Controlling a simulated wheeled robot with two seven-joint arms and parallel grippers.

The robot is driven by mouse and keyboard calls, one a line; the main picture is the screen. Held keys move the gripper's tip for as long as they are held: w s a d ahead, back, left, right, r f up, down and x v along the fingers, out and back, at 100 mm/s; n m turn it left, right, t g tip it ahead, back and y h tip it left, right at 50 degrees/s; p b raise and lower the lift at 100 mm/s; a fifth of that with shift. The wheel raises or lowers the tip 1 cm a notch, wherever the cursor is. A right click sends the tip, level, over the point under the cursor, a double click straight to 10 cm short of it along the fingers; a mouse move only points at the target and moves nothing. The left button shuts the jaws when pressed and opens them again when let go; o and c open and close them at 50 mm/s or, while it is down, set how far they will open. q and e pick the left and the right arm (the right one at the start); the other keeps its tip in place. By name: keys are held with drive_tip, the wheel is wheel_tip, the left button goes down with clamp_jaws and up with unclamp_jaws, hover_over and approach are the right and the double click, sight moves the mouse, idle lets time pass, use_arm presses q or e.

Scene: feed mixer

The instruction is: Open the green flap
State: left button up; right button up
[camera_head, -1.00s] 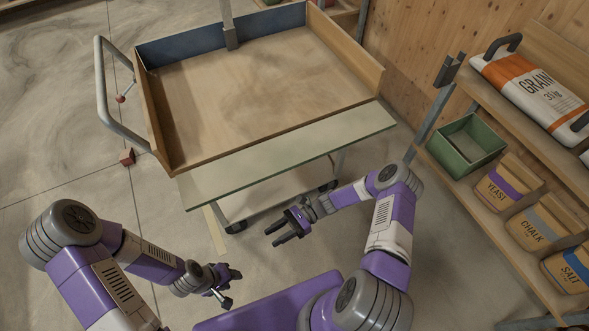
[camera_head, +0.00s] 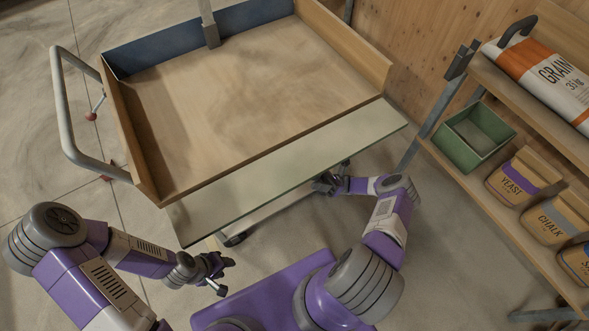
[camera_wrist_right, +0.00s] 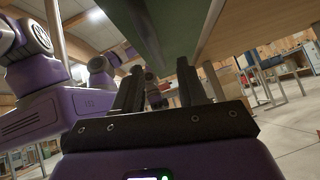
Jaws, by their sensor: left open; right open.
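The green flap (camera_head: 290,170) is a long pale-green panel along the near edge of the wooden-sided cart tray (camera_head: 225,100). It extends outward from that edge. In the right wrist view its green underside (camera_wrist_right: 170,30) is above and ahead of my right gripper (camera_wrist_right: 158,82). That gripper is open, with its fingers pointing up toward the flap and nothing clearly between them.
A grey push handle (camera_head: 62,115) with red-tipped parts is on the cart's left side. A shelf at right holds a green bin (camera_head: 474,137), a grain bag (camera_head: 548,75) and tubs such as yeast (camera_head: 518,180). A wooden wall stands behind. Floor is clear at left.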

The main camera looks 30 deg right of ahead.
sight(300, 180)
drive_tip(key=shift+s+x, duration=0.15)
drive_tip(key=shift+x, duration=1.6)
drive_tip(key=shift+s+x, duration=0.15)
drive_tip(key=shift+x, duration=1.6)
clamp_jaws()
